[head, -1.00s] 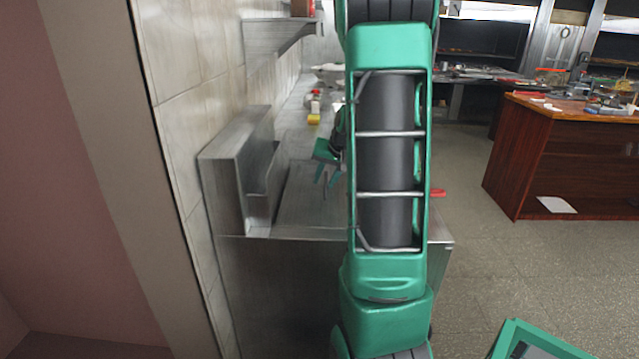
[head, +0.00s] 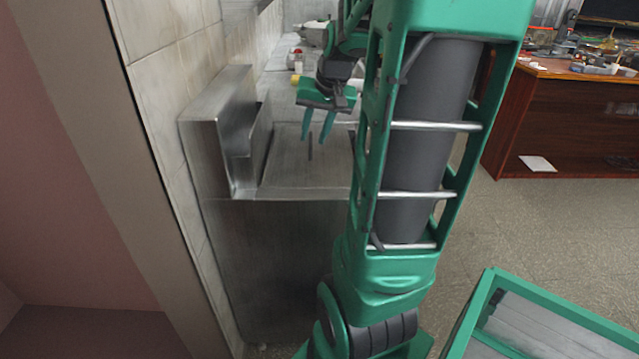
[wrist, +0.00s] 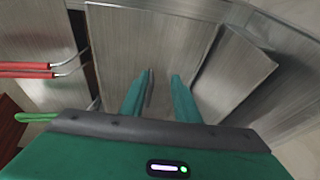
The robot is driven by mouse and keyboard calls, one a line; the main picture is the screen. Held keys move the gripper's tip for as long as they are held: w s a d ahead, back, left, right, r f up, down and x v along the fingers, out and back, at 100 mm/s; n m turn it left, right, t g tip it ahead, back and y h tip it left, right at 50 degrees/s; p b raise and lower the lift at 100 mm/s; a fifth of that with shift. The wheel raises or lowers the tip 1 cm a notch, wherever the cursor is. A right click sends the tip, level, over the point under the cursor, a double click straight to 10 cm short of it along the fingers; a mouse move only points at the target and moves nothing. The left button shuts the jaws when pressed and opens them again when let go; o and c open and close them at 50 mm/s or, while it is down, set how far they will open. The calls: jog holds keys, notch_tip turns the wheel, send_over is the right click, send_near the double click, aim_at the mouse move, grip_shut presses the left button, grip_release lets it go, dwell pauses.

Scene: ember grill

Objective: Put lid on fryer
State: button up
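The fryer (head: 285,265) is a stainless steel cabinet against the tiled wall, with a raised back part on its left. A flat metal panel, apparently the lid (head: 283,172), lies on its top, with a thin dark upright handle (head: 310,146). The lid (wrist: 120,40) fills the middle of the wrist view, with the handle beside the left finger. My gripper (head: 313,138) is over the lid, fingers pointing down, open and apparently empty. In the wrist view, the fingers (wrist: 163,74) are apart; whether they touch the handle is unclear. My arm hides the fryer's right side.
Red basket handles (wrist: 25,70) and a green handle (wrist: 35,117) stick out at the left in the wrist view, near a dark gap beside the panel. The raised metal back (wrist: 235,70) is close on the right. A wooden counter (head: 570,125) stands across open floor.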

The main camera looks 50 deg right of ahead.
jog(key=s+a+f+n+g, duration=0.1)
jog(key=s+a+f+g, duration=0.1)
jog(key=s+a, duration=0.6)
jog(key=s+a+f+n+g+y, duration=0.1)
jog(key=s+a+f, duration=0.3)
jog(key=s+a, duration=0.5)
jog(key=shift+s+a+n+g, duration=0.25)
jog(key=shift+s+n+g, duration=0.4)
jog(key=shift+g, duration=0.15)
